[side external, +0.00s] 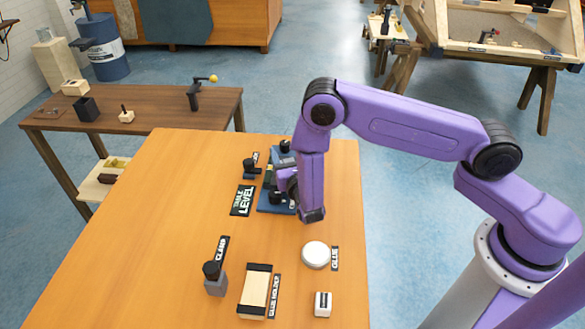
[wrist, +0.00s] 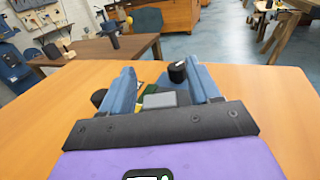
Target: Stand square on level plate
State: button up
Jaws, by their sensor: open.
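A dark blue plate (side external: 266,198) lies on the orange table beside a "TABLE LEVEL" label. Black knobs and a small yellow-green part show on or beside it, partly behind my arm. My gripper (side external: 283,180) is low over this plate, its fingers mostly hidden in the side view. In the wrist view my gripper (wrist: 165,75) has its two blue fingers spread apart. A grey block (wrist: 160,99) shows between them, with a black knob (wrist: 177,72) and yellow-green bits behind. I cannot tell whether the fingers touch anything, or which part is the square.
A black-topped clamp piece (side external: 214,280), a cream block with black ends (side external: 255,290), a white round lid (side external: 316,255) and a small white box (side external: 323,303) stand nearer the front. A brown side table (side external: 150,110) is at left. The table's left half is clear.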

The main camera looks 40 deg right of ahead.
jog(key=v, duration=1.1)
jog(key=shift+s+a, duration=0.1)
jog(key=shift+s, duration=0.3)
jog(key=shift+r, duration=0.25)
jog(key=s+d+r+m+g+h, duration=0.4)
jog(key=s+d+r+m+g, duration=0.3)
jog(key=d+r+m+g, duration=0.3)
jog(key=s+r+m+g+y, duration=0.3)
jog(key=s+m+y, duration=0.1)
jog(key=s, duration=0.5)
jog(key=s+r+m+g+y, duration=0.3)
jog(key=s+y, duration=0.4)
jog(key=s, duration=0.3)
jog(key=shift+s+m, duration=0.25)
jog(key=shift+m, duration=0.65)
jog(key=shift+d+r, duration=0.1)
jog(key=shift+d, duration=0.05)
